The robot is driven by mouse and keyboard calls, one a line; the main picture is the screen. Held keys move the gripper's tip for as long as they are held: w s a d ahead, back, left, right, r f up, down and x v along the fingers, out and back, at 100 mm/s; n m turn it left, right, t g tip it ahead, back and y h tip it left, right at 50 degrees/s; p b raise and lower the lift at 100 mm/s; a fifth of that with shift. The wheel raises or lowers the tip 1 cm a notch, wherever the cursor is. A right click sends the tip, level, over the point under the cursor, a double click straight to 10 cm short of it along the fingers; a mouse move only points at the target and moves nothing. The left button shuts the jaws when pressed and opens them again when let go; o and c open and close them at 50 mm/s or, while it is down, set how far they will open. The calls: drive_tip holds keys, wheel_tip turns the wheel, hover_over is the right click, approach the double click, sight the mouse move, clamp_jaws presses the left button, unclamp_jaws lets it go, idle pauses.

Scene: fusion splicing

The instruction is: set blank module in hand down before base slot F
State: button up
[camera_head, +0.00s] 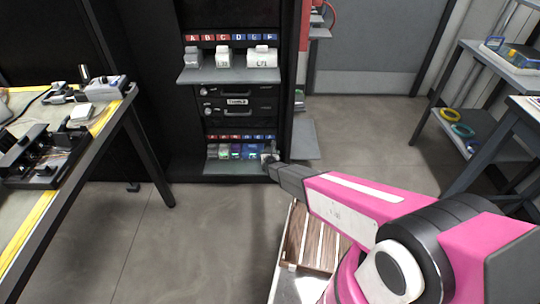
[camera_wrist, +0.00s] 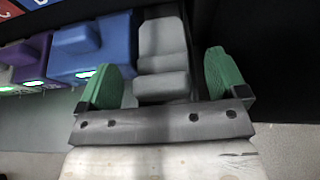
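The grey blank module (camera_wrist: 162,45) stands at the right end of the row on the lower shelf (camera_head: 228,167), beside a blue module (camera_wrist: 110,42). In the wrist view it lies between the green finger pads of my gripper (camera_wrist: 163,72), with a visible gap on each side. My gripper is open around it and appears not to touch it. In the head view my gripper (camera_head: 269,160) is at the shelf's right end, and I cannot clearly make out the grey module there. The lower lettered label strip (camera_head: 240,137) runs above the modules; slot F's label is not readable.
A purple module (camera_wrist: 32,58) and other modules stand left of the blue one. An upper shelf (camera_head: 228,73) holds several white and grey pieces. A dark cabinet wall is close on the right of the gripper. A workbench (camera_head: 60,220) stands at left; the floor between is clear.

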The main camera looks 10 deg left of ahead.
drive_tip(key=shift+r, duration=0.15)
drive_tip(key=v, duration=1.2)
